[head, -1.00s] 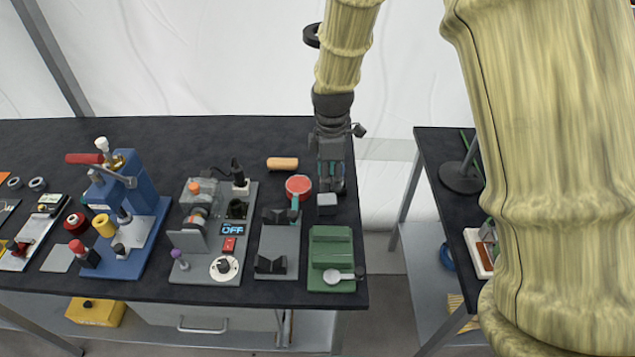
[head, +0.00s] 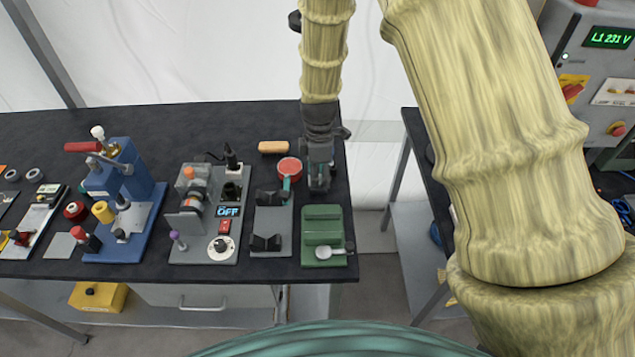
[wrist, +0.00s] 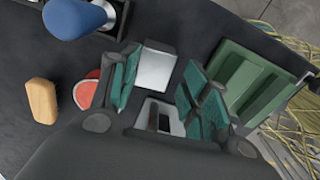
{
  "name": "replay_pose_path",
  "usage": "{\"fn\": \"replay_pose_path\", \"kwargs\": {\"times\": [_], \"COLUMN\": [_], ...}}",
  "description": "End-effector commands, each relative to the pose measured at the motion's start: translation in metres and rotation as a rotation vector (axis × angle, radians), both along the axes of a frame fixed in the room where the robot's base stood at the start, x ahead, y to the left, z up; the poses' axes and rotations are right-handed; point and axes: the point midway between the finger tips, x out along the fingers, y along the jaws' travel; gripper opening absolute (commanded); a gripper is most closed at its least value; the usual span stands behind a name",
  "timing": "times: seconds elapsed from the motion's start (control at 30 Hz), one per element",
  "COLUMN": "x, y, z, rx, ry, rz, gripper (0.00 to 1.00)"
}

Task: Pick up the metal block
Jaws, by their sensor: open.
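The metal block (wrist: 155,68) is a pale grey block on the dark tabletop, and its top face shows in the wrist view between my gripper's fingers. My gripper (wrist: 160,76) is open, with one teal-padded finger on each side of the block. A gap shows on the right side; I cannot tell whether the left finger touches it. In the head view my gripper (head: 319,186) points down near the table's right end and hides the block.
A green slotted stand (head: 322,228) is close to the right of the block in the wrist view. A red round item (head: 289,168) and a tan wooden piece (head: 273,147) lie to the left. A grey plate with black V-blocks (head: 270,218) stands nearby. The table's right edge is close.

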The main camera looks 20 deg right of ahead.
Motion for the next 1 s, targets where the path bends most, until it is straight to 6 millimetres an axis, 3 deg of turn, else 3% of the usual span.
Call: {"fn": "replay_pose_path", "kwargs": {"times": [0.4,0.77,1.0], "x": [0.004,0.004,0.004], "y": [0.002,0.002,0.002], "z": [-0.036,-0.041,-0.040], "rx": [0.000,0.000,0.000], "ry": [0.002,0.002,0.002], "rz": [0.001,0.001,0.001], "gripper": [0.46,0.46,0.04]}}
